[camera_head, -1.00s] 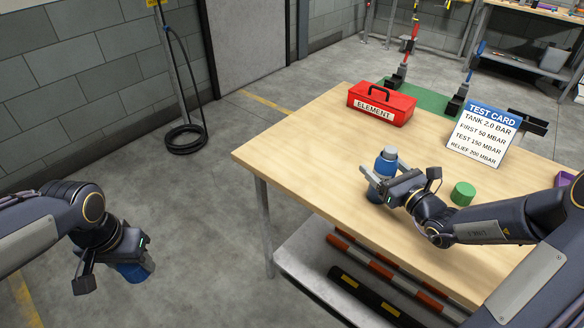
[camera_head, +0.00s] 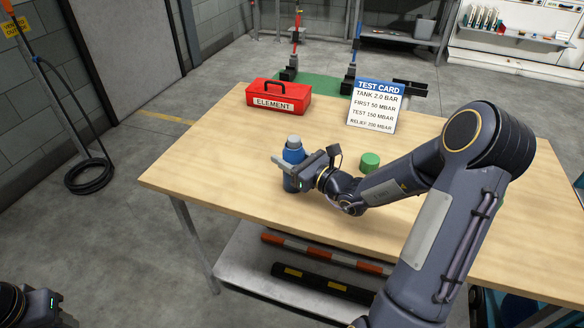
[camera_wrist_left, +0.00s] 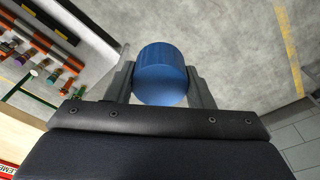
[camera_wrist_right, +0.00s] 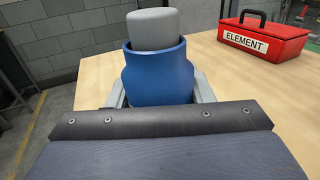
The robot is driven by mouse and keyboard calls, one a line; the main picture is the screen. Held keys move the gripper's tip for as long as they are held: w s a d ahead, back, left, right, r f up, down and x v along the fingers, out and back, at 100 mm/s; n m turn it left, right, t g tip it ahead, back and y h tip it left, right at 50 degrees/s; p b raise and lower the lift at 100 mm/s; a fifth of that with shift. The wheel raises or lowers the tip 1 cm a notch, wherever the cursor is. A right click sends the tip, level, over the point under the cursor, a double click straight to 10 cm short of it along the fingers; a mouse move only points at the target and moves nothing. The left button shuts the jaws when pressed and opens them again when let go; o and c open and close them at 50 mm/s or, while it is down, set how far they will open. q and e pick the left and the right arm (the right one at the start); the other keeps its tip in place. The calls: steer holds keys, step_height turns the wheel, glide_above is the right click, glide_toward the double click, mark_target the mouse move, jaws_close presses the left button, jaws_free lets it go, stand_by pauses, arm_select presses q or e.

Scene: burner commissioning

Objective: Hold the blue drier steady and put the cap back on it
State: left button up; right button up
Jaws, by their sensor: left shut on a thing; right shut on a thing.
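The blue drier (camera_head: 293,154) stands upright on the wooden table near its left side, with a grey top showing. My right gripper (camera_head: 290,174) is shut on the drier's body; the right wrist view shows the drier (camera_wrist_right: 158,78) between the fingers, its grey top (camera_wrist_right: 153,29) uncovered. The blue cap (camera_wrist_left: 162,75) is between the fingers of my left gripper (camera_wrist_left: 161,82) in the left wrist view, held over the floor away from the table. In the head view only part of my left arm shows at the lower left corner, and the cap is out of sight.
A red element box (camera_head: 279,97) and a white test card (camera_head: 375,106) stand behind the drier. A green cylinder (camera_head: 370,161) stands right of it. The table (camera_head: 215,150) is bare left of the drier. A shelf with striped bars (camera_head: 325,254) is below.

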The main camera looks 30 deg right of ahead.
arm_select(q)
steer(key=shift+f, duration=0.1)
arm_select(e)
steer(key=shift+r, duration=0.2)
